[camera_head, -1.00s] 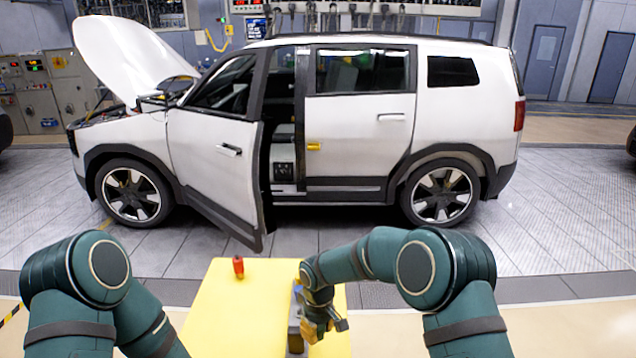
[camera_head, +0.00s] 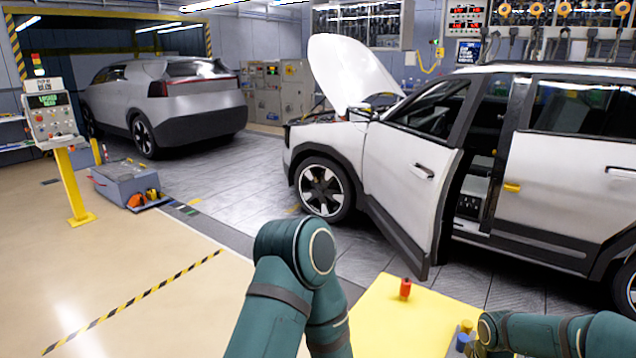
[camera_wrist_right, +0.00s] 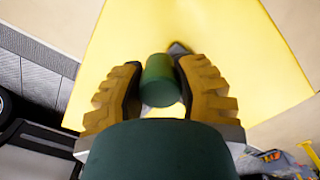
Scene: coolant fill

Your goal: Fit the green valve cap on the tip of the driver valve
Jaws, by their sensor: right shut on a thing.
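The green valve cap (camera_wrist_right: 158,80) is a short dark green cylinder. In the right wrist view it sits between the two yellow ridged fingers of my right gripper (camera_wrist_right: 158,92), which is shut on it above the yellow table top. In the head view my right arm comes in from the right, and its gripper is mostly hidden at the bottom edge. My left arm shows at the bottom middle, but its gripper is out of view. The white car's front wheel (camera_head: 322,188) is in clear sight in the head view; I cannot make out a valve on it.
The white car's front door (camera_head: 405,185) stands open towards the table.

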